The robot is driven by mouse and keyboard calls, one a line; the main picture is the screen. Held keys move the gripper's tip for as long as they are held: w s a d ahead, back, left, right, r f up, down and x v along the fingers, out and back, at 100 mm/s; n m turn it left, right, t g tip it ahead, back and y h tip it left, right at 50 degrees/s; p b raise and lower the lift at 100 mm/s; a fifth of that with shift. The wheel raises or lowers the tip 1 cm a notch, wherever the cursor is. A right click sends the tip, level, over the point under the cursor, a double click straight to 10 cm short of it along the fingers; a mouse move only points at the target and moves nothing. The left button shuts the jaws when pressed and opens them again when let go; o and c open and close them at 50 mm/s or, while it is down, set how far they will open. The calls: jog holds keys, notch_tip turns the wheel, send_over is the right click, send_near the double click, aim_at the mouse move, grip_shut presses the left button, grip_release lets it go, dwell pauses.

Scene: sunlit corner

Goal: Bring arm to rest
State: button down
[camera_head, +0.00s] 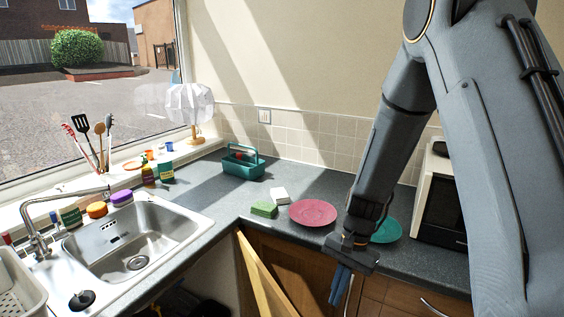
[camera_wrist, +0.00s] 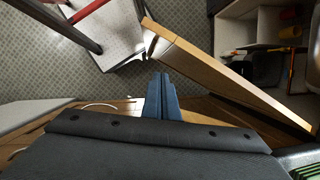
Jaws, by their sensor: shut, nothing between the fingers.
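My gripper (camera_head: 340,284) hangs down in front of the counter's front edge, its blue fingers together and empty. In the wrist view my gripper (camera_wrist: 161,84) points down past the cabinet fronts. An open wooden cabinet door (camera_head: 262,274) stands to the left of it in the head view. The door's top edge (camera_wrist: 215,70) shows to the right of the fingers in the wrist view, apart from them. My arm comes down from the upper right and hides part of the counter and of the teal plate (camera_head: 387,231).
A pink plate (camera_head: 312,213), green sponge (camera_head: 264,209), white block (camera_head: 279,194) and teal caddy (camera_head: 243,164) stand on the counter (camera_head: 225,206). The sink (camera_head: 150,245) is left, a microwave (camera_head: 440,205) right. The open cabinet holds several items, including an orange one (camera_wrist: 291,13).

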jog(key=s+d+r+n+t+h+b, duration=0.2)
jog(key=s+d+r+n+t+b, duration=0.1)
jog(key=s+n+b, duration=0.4)
jog(key=s+d+r, duration=0.1)
jog(key=d, duration=0.1)
jog(key=shift+d+r+n+t, duration=0.2)
jog(key=shift+d+n+t, duration=0.1)
jog(key=shift+n+t, duration=0.1)
